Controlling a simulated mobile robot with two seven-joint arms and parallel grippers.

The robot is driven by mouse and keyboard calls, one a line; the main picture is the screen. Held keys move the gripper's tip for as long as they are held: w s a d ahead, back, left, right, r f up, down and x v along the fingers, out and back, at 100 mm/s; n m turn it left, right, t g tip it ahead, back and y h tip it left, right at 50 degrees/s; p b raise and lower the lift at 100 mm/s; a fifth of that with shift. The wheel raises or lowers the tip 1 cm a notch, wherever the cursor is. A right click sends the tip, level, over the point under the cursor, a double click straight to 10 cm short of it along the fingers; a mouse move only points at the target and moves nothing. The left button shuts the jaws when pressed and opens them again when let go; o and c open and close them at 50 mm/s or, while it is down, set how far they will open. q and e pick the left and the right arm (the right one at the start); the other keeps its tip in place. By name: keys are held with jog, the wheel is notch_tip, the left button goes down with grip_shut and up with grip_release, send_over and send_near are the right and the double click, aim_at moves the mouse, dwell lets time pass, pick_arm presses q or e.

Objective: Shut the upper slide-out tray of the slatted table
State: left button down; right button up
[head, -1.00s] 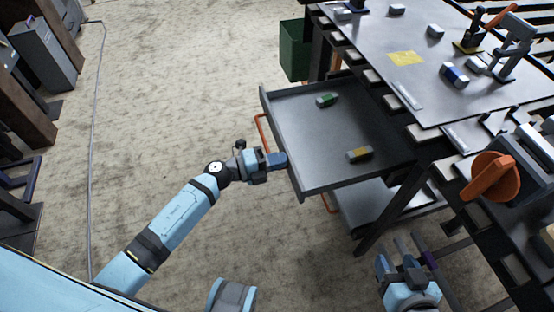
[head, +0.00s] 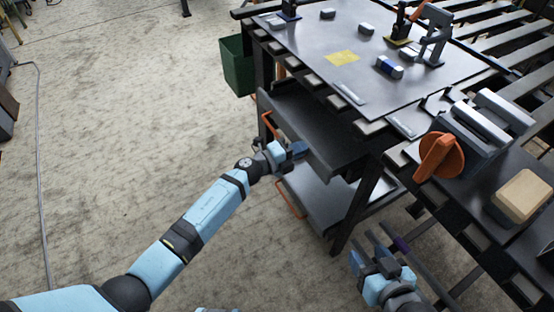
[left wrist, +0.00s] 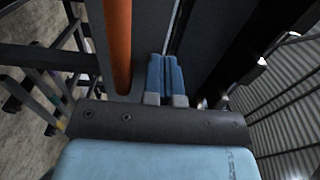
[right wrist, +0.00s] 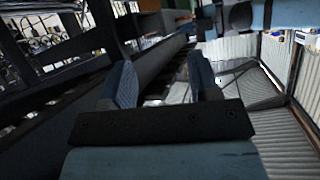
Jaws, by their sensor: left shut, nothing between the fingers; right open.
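The closed fingers show in the left wrist view (left wrist: 166,75). My right gripper (head: 368,252) is open and empty, low beside the table.
A lower tray (head: 320,200) with an orange handle sits out below. A clamp-like device with an orange knob (head: 440,157) and a tan block (head: 523,195) are on the right.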

aim_at(314, 143)
pick_arm(q)
jog(key=b+x, duration=0.1)
jog(key=x, duration=0.3)
jog(key=shift+w+d+f, duration=0.1)
jog(key=shift+w+d, duration=0.1)
jog(key=shift+d, duration=0.2)
jog(key=shift+w+r, duration=0.1)
jog(key=shift+r, duration=0.25)
pick_arm(e)
jog(key=shift+w+a+r+t+y, duration=0.25)
jog(key=shift+a+r+t, duration=0.1)
jog(key=shift+a+r, duration=0.25)
jog(key=shift+w+a+r+t+y, duration=0.25)
jog(key=shift+a+r+t, duration=0.1)
jog(key=shift+r, duration=0.3)
